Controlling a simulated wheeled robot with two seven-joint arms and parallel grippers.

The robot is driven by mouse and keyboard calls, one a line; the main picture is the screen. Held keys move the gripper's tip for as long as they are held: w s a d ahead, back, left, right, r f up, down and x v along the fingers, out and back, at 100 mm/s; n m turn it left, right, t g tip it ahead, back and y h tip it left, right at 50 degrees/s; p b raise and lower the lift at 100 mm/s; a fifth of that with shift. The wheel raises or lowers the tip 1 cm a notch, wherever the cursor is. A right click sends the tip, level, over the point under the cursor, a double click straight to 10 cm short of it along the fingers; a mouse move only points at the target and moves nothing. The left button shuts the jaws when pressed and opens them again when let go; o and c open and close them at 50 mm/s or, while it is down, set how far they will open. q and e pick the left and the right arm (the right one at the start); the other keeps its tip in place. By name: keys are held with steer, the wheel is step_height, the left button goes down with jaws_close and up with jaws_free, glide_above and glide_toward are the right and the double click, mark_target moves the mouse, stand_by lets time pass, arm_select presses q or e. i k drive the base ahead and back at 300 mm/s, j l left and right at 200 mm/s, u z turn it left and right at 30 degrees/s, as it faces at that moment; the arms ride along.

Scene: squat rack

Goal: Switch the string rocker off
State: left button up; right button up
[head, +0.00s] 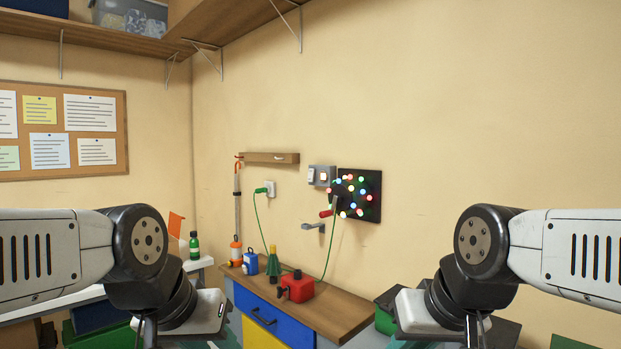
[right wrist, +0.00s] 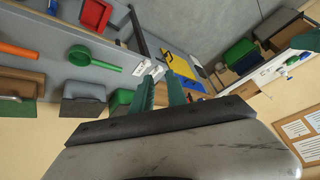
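A grey switch box (head: 321,176) with two pale rockers is on the wall above the cabinet. One rocker looks brighter; I cannot read labels or tell which one is the string rocker. Right of it a dark board (head: 372,187) carries a string of coloured bulbs, which are lit. A green cord runs between the board and a wall socket (head: 271,188). My left gripper (head: 225,342) is at the bottom edge, mostly cut off. My right gripper's teal fingers (right wrist: 163,92) are apart and empty in the right wrist view. Both grippers are far from the switch box.
A grey lever (head: 314,228) and a red handle (head: 326,213) project near the board. A small wooden shelf (head: 268,158) is left.

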mark_target(310, 177)
steer(key=i+j, duration=0.4)
steer(key=i, duration=0.15)
steer(key=i+j+u, duration=0.1)
steer(key=i+j, duration=0.3)
steer(key=i, duration=0.15)
steer(key=i+j, duration=0.4)
steer(key=i, duration=0.2)
steer(key=i+j, duration=0.35)
steer(key=i, duration=0.2)
steer(key=u, duration=0.05)
